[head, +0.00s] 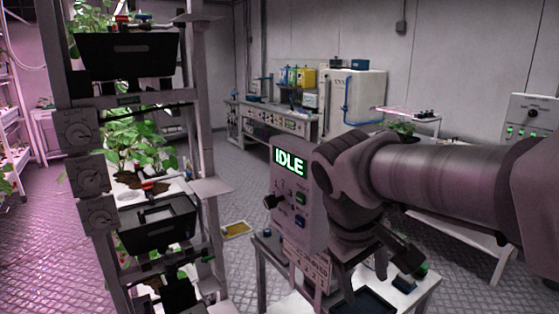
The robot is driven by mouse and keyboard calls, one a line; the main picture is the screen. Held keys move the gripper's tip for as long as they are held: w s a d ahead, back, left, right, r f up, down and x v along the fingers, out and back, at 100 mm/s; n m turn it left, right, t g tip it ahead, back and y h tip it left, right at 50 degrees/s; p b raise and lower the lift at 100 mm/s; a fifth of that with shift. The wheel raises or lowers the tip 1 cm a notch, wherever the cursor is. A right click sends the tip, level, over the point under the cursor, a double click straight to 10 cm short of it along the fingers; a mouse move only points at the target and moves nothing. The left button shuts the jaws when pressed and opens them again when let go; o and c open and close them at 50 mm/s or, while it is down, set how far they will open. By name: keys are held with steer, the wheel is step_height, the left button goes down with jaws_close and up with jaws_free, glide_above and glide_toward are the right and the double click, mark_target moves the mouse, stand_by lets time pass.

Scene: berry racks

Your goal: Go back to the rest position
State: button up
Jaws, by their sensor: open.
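My arm reaches in from the right and bends downward in the middle of the head view. My gripper (366,277) points down at its end, with its fingers apart and nothing seen between them. It is over or in front of a small white table (425,290) at the bottom; the exact gap cannot be told. A grey control box (288,205) with a green "IDLE" display stands just left of the gripper. A dark tray (363,303) shows partly below the fingers, cut off by the picture edge.
A tall plant rack (215,130) stands at the left, with a black upper bin (130,58), a black lower bin (158,226) and leafy plants (135,145). A yellow tray (236,230) lies on the floor. A workbench (275,122) and white cabinet (352,95) line the back wall.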

steer(key=s+f+m+t+y, duration=0.2)
steer(key=s+m, duration=0.3)
steer(key=s, duration=0.4)
steer(key=shift+d+t+y, duration=0.3)
steer(key=shift+t+y, duration=0.3)
stand_by(0.6)
